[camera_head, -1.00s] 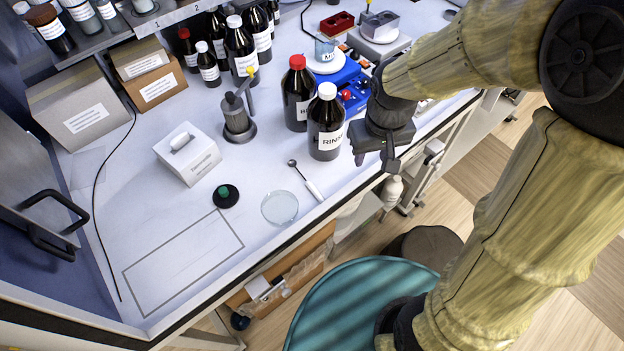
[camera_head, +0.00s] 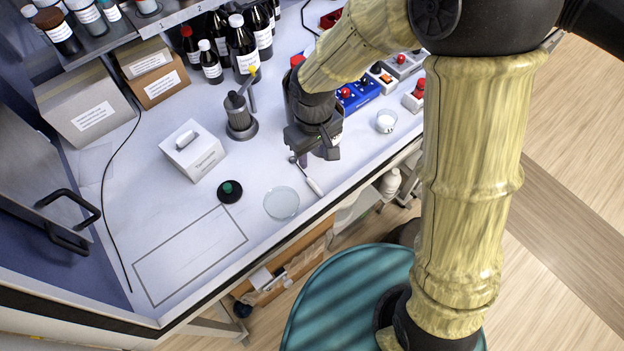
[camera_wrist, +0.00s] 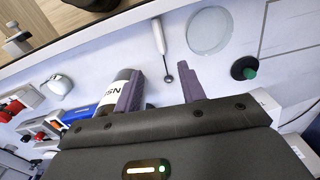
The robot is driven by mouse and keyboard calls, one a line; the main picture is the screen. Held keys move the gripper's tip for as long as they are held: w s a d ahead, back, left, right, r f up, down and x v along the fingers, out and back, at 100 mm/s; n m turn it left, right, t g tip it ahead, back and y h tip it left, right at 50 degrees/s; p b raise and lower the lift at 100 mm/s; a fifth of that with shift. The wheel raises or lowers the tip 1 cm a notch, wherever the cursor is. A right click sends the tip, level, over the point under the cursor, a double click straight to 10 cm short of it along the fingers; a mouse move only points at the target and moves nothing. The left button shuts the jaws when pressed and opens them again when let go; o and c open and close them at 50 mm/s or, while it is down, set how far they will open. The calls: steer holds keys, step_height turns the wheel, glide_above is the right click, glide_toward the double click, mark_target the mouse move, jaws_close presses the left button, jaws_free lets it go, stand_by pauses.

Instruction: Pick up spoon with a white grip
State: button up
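The spoon with a white grip (camera_head: 314,186) lies on the white bench near its front edge, to the right of a glass dish (camera_head: 281,203). In the wrist view the spoon (camera_wrist: 158,36) lies beyond my fingertips, its small dark bowl pointing towards the gap between them. My gripper (camera_head: 314,156) is above the bench by the bowl end of the spoon. In the wrist view my gripper (camera_wrist: 160,84) has its two purple-grey fingers apart, with nothing between them. My gripper hides part of the bench around the bowl end in the head view.
A white-capped bottle (camera_wrist: 112,94) stands close beside one finger. A black disc with a green knob (camera_head: 230,191), a white tissue box (camera_head: 194,150) and a metal grinder (camera_head: 239,117) stand to the left. Bare bench lies around the spoon's grip.

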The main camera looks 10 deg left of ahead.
glide_above(312, 182)
steer(key=f, duration=0.3)
steer(key=f+p, duration=0.1)
steer(key=f, duration=0.3)
steer(key=shift+s+d, duration=0.15)
steer(key=shift+s, duration=0.05)
steer(key=f, duration=0.1)
steer(key=f+p, duration=0.1)
steer(key=f, duration=0.1)
steer(key=f+p, duration=0.1)
steer(key=shift+w+a+f, duration=0.15)
steer(key=shift+w+a, duration=0.1)
steer(key=shift+w, duration=0.05)
steer(key=shift+d+f, duration=0.1)
steer(key=shift+f, duration=0.3)
steer(key=shift+s, duration=0.15)
steer(key=c, duration=0.4)
jaws_close()
